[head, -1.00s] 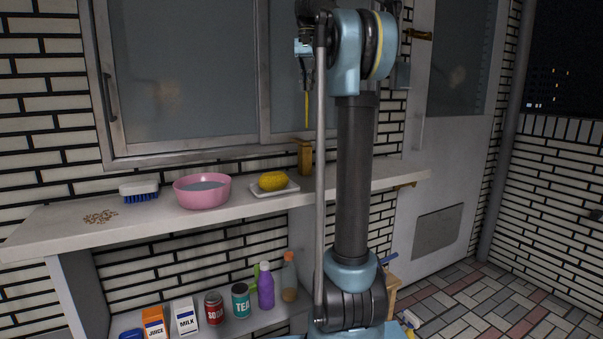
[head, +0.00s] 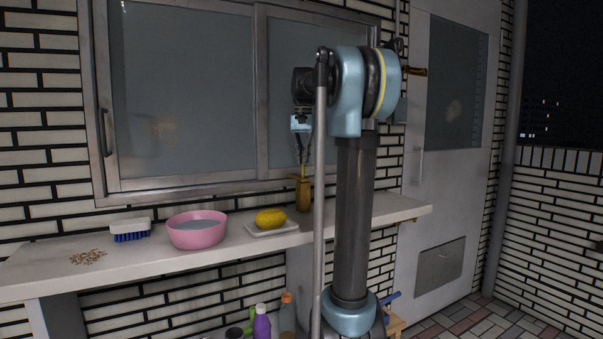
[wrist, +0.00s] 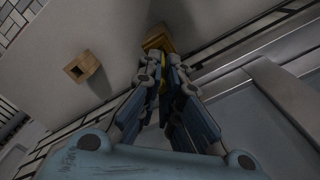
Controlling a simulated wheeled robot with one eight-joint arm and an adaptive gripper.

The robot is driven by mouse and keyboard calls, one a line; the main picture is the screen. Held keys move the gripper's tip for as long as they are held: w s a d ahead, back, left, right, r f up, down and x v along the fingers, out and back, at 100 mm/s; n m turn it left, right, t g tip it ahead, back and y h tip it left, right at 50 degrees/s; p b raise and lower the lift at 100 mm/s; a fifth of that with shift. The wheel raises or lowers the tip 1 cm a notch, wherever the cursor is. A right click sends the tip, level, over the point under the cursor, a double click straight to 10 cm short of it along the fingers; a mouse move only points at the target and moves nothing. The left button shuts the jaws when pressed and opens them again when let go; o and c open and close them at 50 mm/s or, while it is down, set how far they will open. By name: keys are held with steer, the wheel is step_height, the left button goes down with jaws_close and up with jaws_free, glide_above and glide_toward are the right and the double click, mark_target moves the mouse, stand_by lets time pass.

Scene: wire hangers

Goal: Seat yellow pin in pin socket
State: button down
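The yellow pin (head: 303,172) hangs roughly upright below my gripper (head: 303,158) in the head view. Its lower end is at the top of a brown block (head: 304,195) standing on the shelf by the window; I cannot tell whether it is inside or just above or in front. In the wrist view my gripper's fingers (wrist: 164,80) are closed together around the pin, of which only a little yellow shows. The block (wrist: 155,38) lies just beyond the fingertips there. A second brown block (wrist: 82,68) with a dark square hole stands apart to the left.
A white shelf (head: 130,262) runs below the window (head: 185,95). On it, left of the block, are a yellow lemon-like item (head: 270,218) on a white dish, a pink bowl (head: 197,231) and a brush (head: 130,229). Bottles stand on the lower shelf.

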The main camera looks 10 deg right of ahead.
mark_target(303, 169)
steer(key=shift+f, duration=2.5)
steer(key=c, duration=1.8)
jaws_free()
step_height(303, 169, up, 12)
steer(key=shift+r, duration=0.15)
steer(key=shift+s, duration=0.15)
